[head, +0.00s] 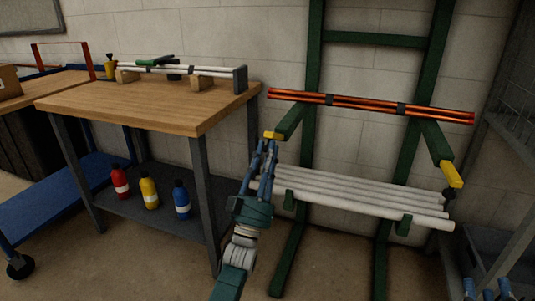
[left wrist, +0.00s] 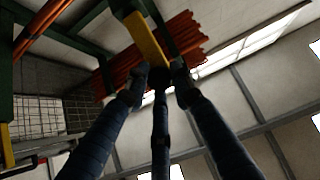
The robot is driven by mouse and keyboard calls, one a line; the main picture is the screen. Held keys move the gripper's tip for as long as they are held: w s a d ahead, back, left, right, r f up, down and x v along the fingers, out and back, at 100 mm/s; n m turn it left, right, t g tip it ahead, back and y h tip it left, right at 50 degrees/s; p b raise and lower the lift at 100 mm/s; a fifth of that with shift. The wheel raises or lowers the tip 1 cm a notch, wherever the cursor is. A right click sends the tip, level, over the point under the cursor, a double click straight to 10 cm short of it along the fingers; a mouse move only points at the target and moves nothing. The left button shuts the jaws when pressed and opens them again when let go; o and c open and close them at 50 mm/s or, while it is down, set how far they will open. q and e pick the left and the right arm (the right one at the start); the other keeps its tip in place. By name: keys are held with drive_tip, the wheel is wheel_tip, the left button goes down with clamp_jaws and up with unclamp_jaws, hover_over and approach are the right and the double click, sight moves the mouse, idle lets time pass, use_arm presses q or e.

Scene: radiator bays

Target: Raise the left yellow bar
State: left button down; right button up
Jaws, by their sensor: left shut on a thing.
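The left yellow bar (head: 271,135) is the short yellow end of the left green rack arm (head: 291,121). My left gripper (head: 268,146) is at it from below, fingers pointing up. In the left wrist view the yellow bar (left wrist: 148,42) runs down between the fingertips (left wrist: 156,78), which are shut on it. The right yellow bar (head: 452,174) ends the right green arm, lower in the picture. My right gripper (head: 486,288) shows only in part at the bottom right edge, its blue fingertips apart and nothing seen between them.
Orange pipes (head: 372,105) lie across the upper rack arms. White pipes (head: 365,200) rest on lower arms, close to my left gripper. A wooden-topped workbench (head: 150,103) stands to the left, with bottles (head: 149,191) on its shelf. A blue cart (head: 45,203) is at far left.

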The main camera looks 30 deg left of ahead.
use_arm(q)
drive_tip(key=shift+s+r, duration=0.1)
use_arm(e)
drive_tip(key=shift+w+f, duration=0.1)
drive_tip(key=shift+f, duration=0.25)
use_arm(q)
drive_tip(key=shift+p, duration=0.3)
drive_tip(key=shift+a+r+g+p, duration=0.1)
drive_tip(key=shift+r+g+p, duration=0.45)
drive_tip(key=shift+p, duration=0.65)
use_arm(e)
wheel_tip(320, 180, down, 14)
drive_tip(key=s+d+g+h, duration=0.2)
drive_tip(key=s+d+g, duration=0.1)
drive_tip(key=g, duration=0.4)
use_arm(q)
drive_tip(key=shift+r+g+p, duration=0.25)
drive_tip(key=shift+p, duration=0.8)
drive_tip(key=shift+r, duration=0.1)
use_arm(e)
drive_tip(key=s+d+f+g+h, duration=0.2)
drive_tip(key=s+f+g, duration=0.4)
drive_tip(key=s+f, duration=0.3)
drive_tip(key=shift+s+d+m, duration=0.3)
drive_tip(key=shift+s+d, duration=0.3)
use_arm(q)
drive_tip(key=shift+r, duration=0.1)
use_arm(e)
drive_tip(key=shift+s+f+g, duration=0.1)
drive_tip(key=shift+g, duration=0.2)
